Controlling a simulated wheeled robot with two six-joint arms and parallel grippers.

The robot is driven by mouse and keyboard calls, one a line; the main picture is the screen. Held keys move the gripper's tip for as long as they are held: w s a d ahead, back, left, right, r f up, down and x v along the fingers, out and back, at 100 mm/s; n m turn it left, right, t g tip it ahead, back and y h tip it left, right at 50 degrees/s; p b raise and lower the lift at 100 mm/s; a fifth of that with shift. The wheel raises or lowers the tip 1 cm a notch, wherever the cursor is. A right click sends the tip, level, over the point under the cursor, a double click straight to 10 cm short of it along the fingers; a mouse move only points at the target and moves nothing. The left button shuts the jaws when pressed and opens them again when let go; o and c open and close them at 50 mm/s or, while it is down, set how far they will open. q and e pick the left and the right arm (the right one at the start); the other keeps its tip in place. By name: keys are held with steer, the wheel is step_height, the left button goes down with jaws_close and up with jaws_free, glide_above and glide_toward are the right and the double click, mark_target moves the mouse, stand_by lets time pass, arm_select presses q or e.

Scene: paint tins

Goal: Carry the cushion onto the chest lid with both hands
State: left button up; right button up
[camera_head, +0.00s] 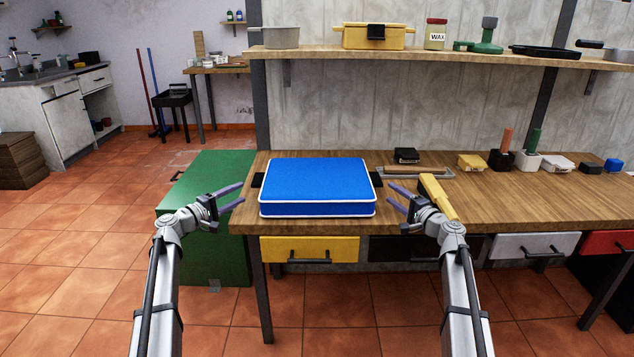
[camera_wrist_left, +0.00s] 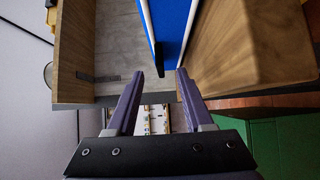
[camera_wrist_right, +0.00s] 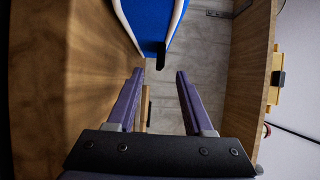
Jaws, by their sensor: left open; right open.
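The blue cushion (camera_head: 316,185) with white piping lies flat on the wooden workbench, near its left end. A black tab shows at each side of it. It also shows at the top of the left wrist view (camera_wrist_left: 172,25) and the right wrist view (camera_wrist_right: 150,18). The green chest (camera_head: 205,215) stands on the floor left of the bench, its lid (camera_head: 200,180) shut and bare. My left gripper (camera_head: 241,194) is open and empty, left of the cushion, in front of the chest. My right gripper (camera_head: 390,197) is open and empty, just right of the cushion.
On the bench, right of the cushion, lie a yellow-handled tool (camera_head: 437,195), a black box (camera_head: 406,155) and a tray (camera_head: 420,173). Drawers (camera_head: 310,249) sit under the bench front. A shelf (camera_head: 440,57) with pots runs above. Open tiled floor lies left of the chest.

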mark_target(255, 183)
arm_select(q)
steer(key=shift+w+d, duration=0.1)
steer(key=shift+w, duration=0.05)
arm_select(e)
steer(key=shift+w, duration=0.15)
arm_select(q)
steer(key=x, duration=0.7)
steer(key=shift+w+d, duration=0.15)
steer(key=shift+w, duration=0.05)
arm_select(e)
steer(key=x, duration=0.7)
steer(key=shift+w+a, duration=0.2)
steer(key=shift+w, duration=0.05)
steer(key=shift+r, duration=0.1)
arm_select(q)
jaws_close()
arm_select(e)
jaws_close()
